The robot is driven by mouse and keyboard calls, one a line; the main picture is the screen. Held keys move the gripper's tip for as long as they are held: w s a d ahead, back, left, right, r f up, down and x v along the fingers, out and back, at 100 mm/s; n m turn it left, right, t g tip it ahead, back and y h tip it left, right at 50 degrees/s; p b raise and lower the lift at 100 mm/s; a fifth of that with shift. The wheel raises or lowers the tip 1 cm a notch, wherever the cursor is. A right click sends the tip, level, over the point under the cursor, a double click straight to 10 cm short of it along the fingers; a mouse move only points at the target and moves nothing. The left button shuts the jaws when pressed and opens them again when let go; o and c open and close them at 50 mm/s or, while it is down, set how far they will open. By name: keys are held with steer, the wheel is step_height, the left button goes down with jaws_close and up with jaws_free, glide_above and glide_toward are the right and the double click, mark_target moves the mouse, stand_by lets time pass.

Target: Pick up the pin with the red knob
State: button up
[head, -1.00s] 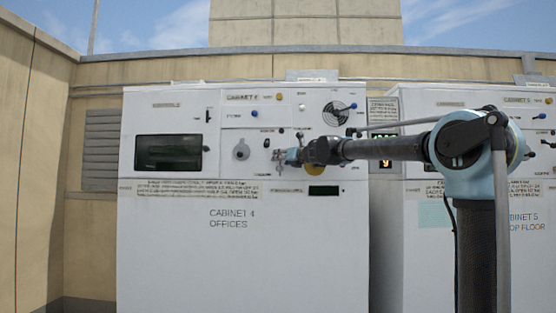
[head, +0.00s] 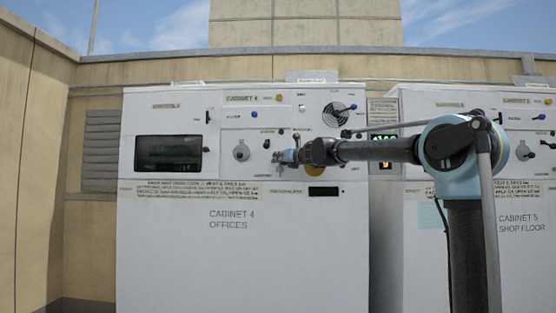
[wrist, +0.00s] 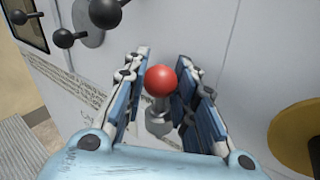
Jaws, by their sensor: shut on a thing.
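The pin with the red knob (wrist: 161,80) stands out from the white front of Cabinet 4 on a grey metal collar (wrist: 158,122). My gripper (wrist: 163,98) is shut on the pin, with a blue-padded finger on either side of the knob and shaft. The pin's base still sits at the collar on the panel. In the head view my gripper (head: 285,157) is at the panel of Cabinet 4, and the pin is too small to make out there.
Black ball-ended levers (wrist: 66,38) stick out left of the pin. A yellow disc (wrist: 297,138) is to the right. Cabinet 4 (head: 240,250) has a dark window (head: 168,153) at upper left. Cabinet 5 (head: 520,250) stands to the right.

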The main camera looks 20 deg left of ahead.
step_height(320, 180, up, 6)
steer(key=shift+r, duration=0.25)
steer(key=shift+s+d+r, duration=0.2)
steer(key=shift+r, duration=0.1)
steer(key=v, duration=1.7)
steer(key=shift+s+d+r, duration=0.1)
steer(key=shift+r, duration=1.05)
steer(key=shift+s+d+r, duration=0.1)
steer(key=shift+r, duration=1.05)
steer(key=shift+a, duration=0.1)
